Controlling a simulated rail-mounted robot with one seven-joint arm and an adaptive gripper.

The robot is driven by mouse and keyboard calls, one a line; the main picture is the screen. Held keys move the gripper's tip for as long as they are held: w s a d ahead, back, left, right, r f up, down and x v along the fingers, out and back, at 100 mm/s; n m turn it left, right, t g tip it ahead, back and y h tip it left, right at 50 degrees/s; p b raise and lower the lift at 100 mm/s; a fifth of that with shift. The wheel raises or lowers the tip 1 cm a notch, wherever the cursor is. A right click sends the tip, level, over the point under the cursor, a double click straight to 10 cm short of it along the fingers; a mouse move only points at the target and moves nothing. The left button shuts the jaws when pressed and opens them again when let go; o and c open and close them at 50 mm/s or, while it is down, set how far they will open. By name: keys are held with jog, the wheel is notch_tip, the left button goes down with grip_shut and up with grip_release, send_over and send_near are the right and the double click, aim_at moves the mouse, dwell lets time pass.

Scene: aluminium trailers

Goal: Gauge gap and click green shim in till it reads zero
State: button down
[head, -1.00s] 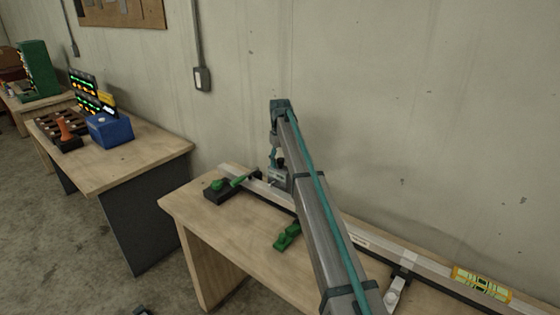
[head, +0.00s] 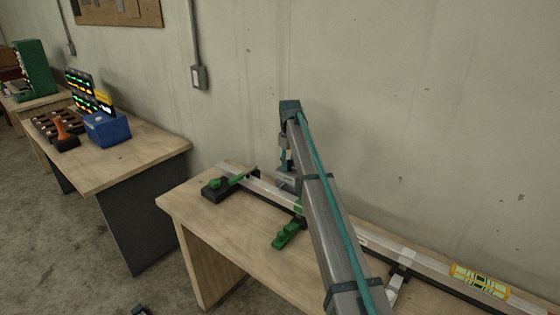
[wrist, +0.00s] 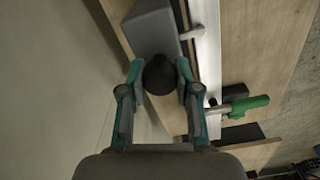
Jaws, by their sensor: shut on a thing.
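My gripper (wrist: 158,72) is shut on a black round knob (wrist: 159,77) in the wrist view. The knob sits against a grey block (wrist: 153,32), which I take to be the gauge. In the head view the grey block (head: 288,180) is under my gripper, beside the aluminium rail (head: 265,187); whether it touches the rail is unclear. A green piece (head: 286,235) lies on the bench in front of the rail; I cannot tell if it is the shim. A small green patch (head: 298,209) shows beside my arm. No gauge reading is visible.
A green-handled clamp (head: 215,187) on a black base holds the rail's left end; its handle (wrist: 248,104) shows in the wrist view. A yellow level (head: 480,281) lies on the rail at right. The left bench carries a blue box (head: 108,129).

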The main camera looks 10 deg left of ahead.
jog(key=s+d, duration=0.5)
jog(key=d, duration=0.4)
jog(key=shift+s, duration=0.3)
jog(key=c, duration=0.8)
grip_release()
notch_tip(320, 180, up, 12)
jog(key=shift+r, duration=0.1)
